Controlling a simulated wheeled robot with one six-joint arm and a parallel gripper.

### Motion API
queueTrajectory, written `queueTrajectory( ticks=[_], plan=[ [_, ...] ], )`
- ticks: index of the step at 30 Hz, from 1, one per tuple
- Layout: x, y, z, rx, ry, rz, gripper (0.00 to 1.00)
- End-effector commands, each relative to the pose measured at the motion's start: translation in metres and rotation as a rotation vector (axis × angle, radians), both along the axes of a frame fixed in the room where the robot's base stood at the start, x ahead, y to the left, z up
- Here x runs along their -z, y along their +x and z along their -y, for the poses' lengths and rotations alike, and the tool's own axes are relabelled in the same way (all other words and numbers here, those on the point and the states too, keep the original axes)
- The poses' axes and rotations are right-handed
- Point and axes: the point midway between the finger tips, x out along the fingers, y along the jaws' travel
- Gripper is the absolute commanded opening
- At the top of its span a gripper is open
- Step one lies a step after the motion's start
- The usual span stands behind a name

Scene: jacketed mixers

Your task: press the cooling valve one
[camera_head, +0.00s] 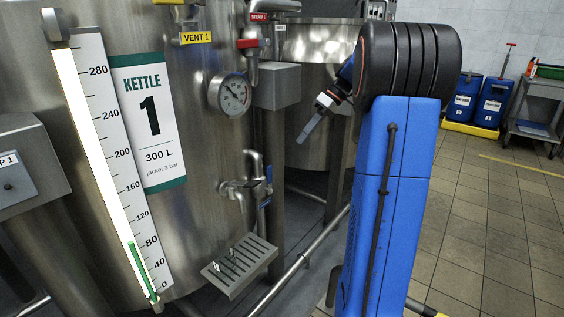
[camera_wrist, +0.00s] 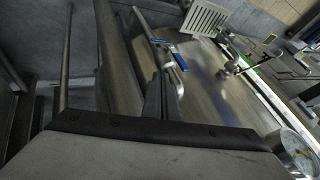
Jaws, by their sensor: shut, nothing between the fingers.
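A valve with a blue lever (camera_head: 266,201) sits on a pipe at the right side of kettle 1, with a small blue tag above it; I cannot read the tag. I take this to be cooling valve one. In the wrist view its blue lever (camera_wrist: 179,60) shows beyond my fingers, slightly right of their tips. My gripper (camera_head: 304,138) is shut and empty. In the head view it hangs higher than the blue lever and to its right, pointing down-left. The fingers also show in the wrist view (camera_wrist: 164,78), apart from the lever as far as I can see.
Kettle 1 (camera_head: 205,145) fills the left, with a gauge (camera_head: 232,95) and a red-handled steam valve (camera_head: 247,43) above. A slotted drain tray (camera_head: 240,265) is below. A second steel kettle (camera_head: 318,42) stands behind my arm. Tiled floor (camera_head: 485,235) is clear at right.

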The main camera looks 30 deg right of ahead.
Motion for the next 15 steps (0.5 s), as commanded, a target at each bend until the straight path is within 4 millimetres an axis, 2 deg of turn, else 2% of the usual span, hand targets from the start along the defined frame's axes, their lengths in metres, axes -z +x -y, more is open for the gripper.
queueTrajectory(
  ticks=[5,15],
  plan=[
    [0.009,0.002,-0.007,-0.001,0.000,-0.001,0.00],
    [0.054,0.013,-0.040,-0.001,0.002,-0.002,0.00]
  ],
)
